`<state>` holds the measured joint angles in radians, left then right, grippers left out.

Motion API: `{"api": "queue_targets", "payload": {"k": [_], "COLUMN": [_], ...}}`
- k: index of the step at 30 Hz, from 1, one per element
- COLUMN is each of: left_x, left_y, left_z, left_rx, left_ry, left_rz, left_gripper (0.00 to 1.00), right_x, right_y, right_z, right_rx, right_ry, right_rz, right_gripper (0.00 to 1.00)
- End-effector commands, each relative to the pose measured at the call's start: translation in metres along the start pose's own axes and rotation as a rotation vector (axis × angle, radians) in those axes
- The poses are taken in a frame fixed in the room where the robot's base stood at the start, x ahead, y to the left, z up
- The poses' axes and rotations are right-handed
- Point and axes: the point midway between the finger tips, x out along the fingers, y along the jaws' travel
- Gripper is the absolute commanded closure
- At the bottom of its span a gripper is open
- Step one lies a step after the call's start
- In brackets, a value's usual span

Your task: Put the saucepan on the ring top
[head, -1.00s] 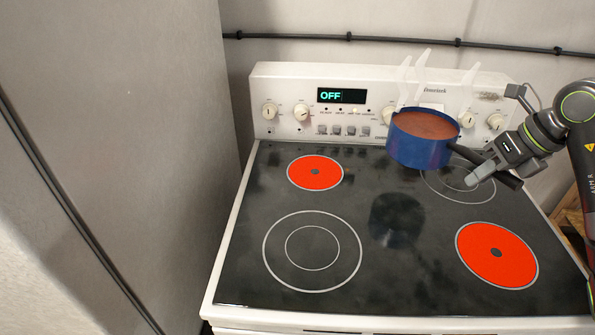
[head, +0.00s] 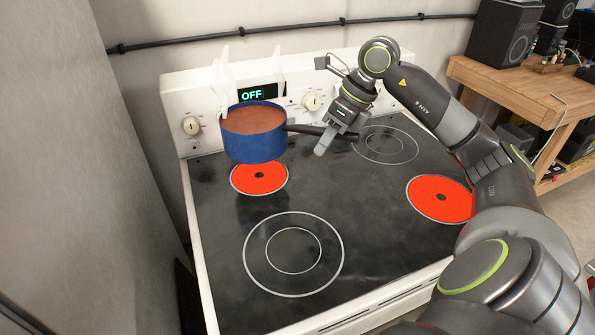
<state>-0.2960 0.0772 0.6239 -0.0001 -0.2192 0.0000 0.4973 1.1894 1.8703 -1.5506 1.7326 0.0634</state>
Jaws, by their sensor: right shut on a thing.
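The blue saucepan (head: 254,138) with a brown inside is upright, held in the air over the back left of the black ring top (head: 350,205). In the picture its base lies just above the back left red ring (head: 259,180) and overlaps its far edge. A dark reflection shows on the glass below, apart from the pan. My right gripper (head: 328,141) is shut on the saucepan's dark handle, right of the pan body. My left gripper is out of view.
The stove's back panel with knobs (head: 191,126) and an OFF display (head: 257,93) stands behind the pan. Another red ring (head: 440,199) is at the right. The front left ring (head: 294,251) is bare. A wooden bench (head: 520,95) with speakers stands right.

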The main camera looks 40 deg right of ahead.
Motion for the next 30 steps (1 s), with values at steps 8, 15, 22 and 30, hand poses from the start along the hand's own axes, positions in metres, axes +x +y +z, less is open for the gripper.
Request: {"api": "queue_targets", "payload": {"k": [8,15,22,30], "left_x": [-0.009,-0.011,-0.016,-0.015], "left_y": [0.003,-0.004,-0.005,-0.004], "left_z": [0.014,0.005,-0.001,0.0], "left_rx": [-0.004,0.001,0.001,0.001], "left_ry": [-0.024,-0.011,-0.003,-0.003], "left_rz": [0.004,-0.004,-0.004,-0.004], "left_gripper": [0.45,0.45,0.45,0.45], "right_x": [0.038,0.052,0.077,0.081], "right_y": [-0.007,-0.01,-0.015,-0.017], "right_z": [-0.015,-0.02,-0.031,-0.034], "right_rx": [-0.002,-0.003,-0.001,0.0], "right_ry": [-0.004,-0.005,-0.006,0.001], "right_rz": [0.003,0.002,0.004,0.001], "right_gripper": [1.0,1.0,1.0,0.75]}}
